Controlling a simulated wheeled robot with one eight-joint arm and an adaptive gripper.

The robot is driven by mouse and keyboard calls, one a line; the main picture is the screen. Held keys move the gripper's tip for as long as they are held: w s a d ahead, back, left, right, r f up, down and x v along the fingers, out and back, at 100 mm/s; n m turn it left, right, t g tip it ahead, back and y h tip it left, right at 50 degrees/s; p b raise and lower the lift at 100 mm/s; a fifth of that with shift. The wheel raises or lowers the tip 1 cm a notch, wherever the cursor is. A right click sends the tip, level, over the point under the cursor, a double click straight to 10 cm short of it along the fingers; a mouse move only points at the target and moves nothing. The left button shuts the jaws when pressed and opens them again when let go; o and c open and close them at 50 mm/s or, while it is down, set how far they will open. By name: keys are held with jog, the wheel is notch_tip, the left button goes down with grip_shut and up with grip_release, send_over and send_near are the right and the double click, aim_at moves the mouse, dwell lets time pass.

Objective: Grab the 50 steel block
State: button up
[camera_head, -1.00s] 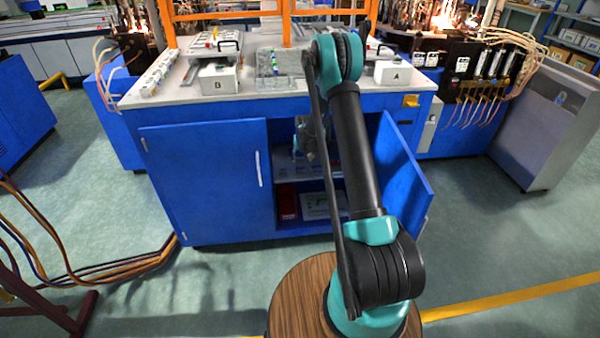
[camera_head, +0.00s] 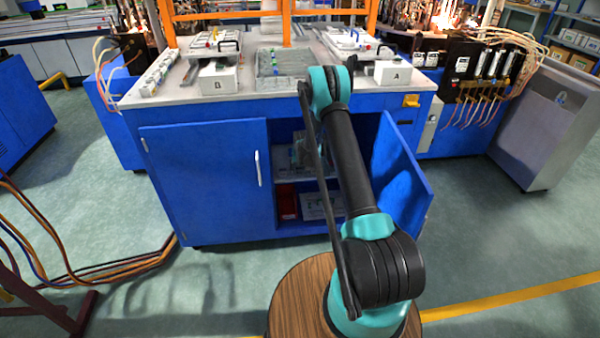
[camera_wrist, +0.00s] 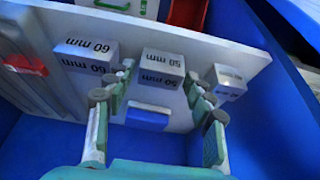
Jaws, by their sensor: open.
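In the wrist view the 50 mm steel block (camera_wrist: 161,69) stands on the white cabinet shelf (camera_wrist: 190,43). Its label appears upside down. My gripper (camera_wrist: 160,80) is open, with its two fingers spread on either side of the line to this block. The block lies beyond or between the fingertips; I cannot tell how deep, and no contact shows. In the head view my arm reaches into the open cabinet (camera_head: 285,160), and the arm and shadow mostly hide my gripper and the blocks.
A 60 mm block (camera_wrist: 86,56) is left of the 50 mm block, and another labelled block (camera_wrist: 228,82) is right, close to the right finger. A red object (camera_wrist: 22,63) is at the left. The cabinet's right door (camera_head: 402,175) stands open beside my arm.

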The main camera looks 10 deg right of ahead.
jog(key=shift+c, duration=0.5)
grip_shut()
jog(key=shift+r, duration=0.15)
